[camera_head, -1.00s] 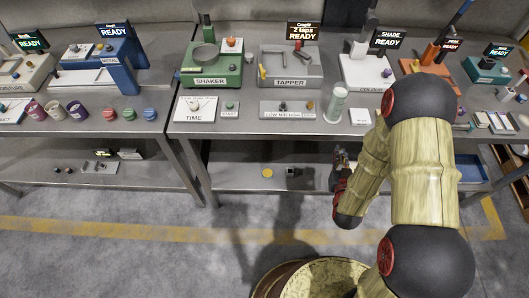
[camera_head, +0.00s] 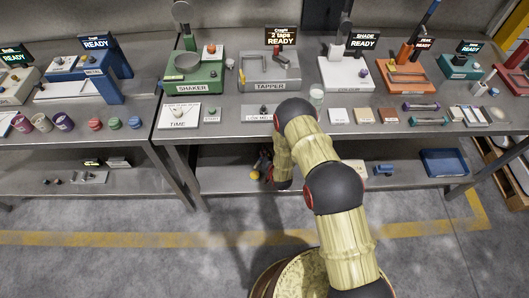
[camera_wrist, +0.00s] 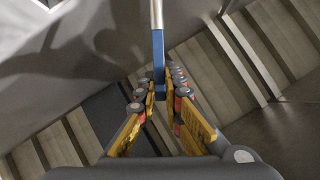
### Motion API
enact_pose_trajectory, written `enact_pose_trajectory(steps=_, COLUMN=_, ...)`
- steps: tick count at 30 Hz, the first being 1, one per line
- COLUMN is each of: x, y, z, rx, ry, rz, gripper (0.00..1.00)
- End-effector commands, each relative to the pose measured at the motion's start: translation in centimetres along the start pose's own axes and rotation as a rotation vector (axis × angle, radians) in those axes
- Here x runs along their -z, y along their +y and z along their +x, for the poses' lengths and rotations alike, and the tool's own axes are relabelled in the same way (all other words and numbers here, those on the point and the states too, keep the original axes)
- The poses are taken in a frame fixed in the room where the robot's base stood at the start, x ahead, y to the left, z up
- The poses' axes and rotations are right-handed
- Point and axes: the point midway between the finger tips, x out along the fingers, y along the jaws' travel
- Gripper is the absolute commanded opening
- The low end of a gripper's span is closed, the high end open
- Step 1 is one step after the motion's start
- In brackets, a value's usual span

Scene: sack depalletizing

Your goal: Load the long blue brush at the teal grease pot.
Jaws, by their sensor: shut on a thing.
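My gripper (camera_wrist: 160,95) shows in the wrist view with its yellow fingers closed on a blue handle (camera_wrist: 158,50). A pale metal shaft (camera_wrist: 156,12) continues from the handle to the top edge. This looks like the long blue brush; its tip is out of view. In the head view, my gripper (camera_head: 262,165) is small, at the front edge of the middle bench near the lower shelf, partly hidden by my arm. I cannot make out a teal grease pot for certain.
The middle bench (camera_head: 225,128) carries the shaker (camera_head: 195,72), tapper (camera_head: 270,70) and colour station (camera_head: 345,73). A teal machine (camera_head: 459,68) stands at the right. A blue tray (camera_head: 443,162) and a small blue item (camera_head: 383,170) lie on the lower shelf. Floor in front is clear.

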Motion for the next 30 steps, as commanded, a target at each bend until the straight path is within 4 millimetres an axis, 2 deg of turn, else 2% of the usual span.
enact_pose_trajectory(steps=10, x=-1.5, y=0.4, z=1.3, rx=0.000, ry=-0.012, rz=0.019, gripper=0.00)
enact_pose_trajectory(steps=24, x=-4.6, y=2.5, z=3.5, rx=0.000, ry=-0.011, rz=0.018, gripper=0.00)
enact_pose_trajectory(steps=30, x=-5.2, y=2.9, z=3.9, rx=0.001, ry=-0.011, rz=0.018, gripper=0.00)
